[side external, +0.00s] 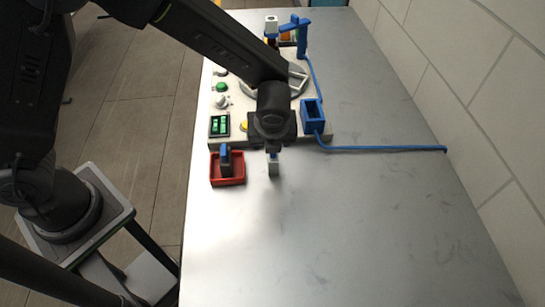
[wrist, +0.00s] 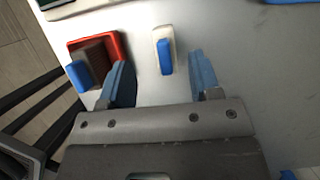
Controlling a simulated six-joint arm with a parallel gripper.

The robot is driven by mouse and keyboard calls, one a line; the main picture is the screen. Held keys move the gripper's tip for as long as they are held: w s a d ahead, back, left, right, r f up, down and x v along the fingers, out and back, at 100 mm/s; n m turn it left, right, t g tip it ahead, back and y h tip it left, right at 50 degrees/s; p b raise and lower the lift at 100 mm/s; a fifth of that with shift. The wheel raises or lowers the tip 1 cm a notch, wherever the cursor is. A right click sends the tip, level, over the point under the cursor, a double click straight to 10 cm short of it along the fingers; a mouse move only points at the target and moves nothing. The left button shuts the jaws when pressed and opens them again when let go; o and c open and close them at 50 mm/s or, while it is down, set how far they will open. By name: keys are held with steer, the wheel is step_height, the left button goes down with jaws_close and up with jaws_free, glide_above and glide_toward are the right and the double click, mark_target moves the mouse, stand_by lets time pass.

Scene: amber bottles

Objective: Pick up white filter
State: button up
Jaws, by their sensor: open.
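The white filter (wrist: 161,36) looks like a small upright white block with a blue part (wrist: 166,58) on its near side. It stands on the metal table, just beyond and between my fingertips in the wrist view. My gripper (wrist: 159,64) is open, with one blue-grey finger on each side of the gap and nothing held. In the side view my gripper (side external: 273,152) points down in front of the white machine. A small pale block (side external: 274,168) shows just below it, partly hidden by the fingers; contact cannot be told.
A red tray (side external: 228,182) holding a dark block with a blue part stands to the left. A blue holder (side external: 313,115) and a blue cable (side external: 385,149) are at right. The front table (side external: 330,240) is clear.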

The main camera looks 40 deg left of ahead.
mark_target(272, 157)
steer(key=shift+d+x, duration=0.2)
steer(key=shift+x, duration=1.25)
steer(key=shift+d+x, duration=0.25)
steer(key=shift+x, duration=1.15)
steer(key=shift+s+f, duration=0.15)
steer(key=shift+c, duration=0.4)
steer(key=c, duration=0.9)
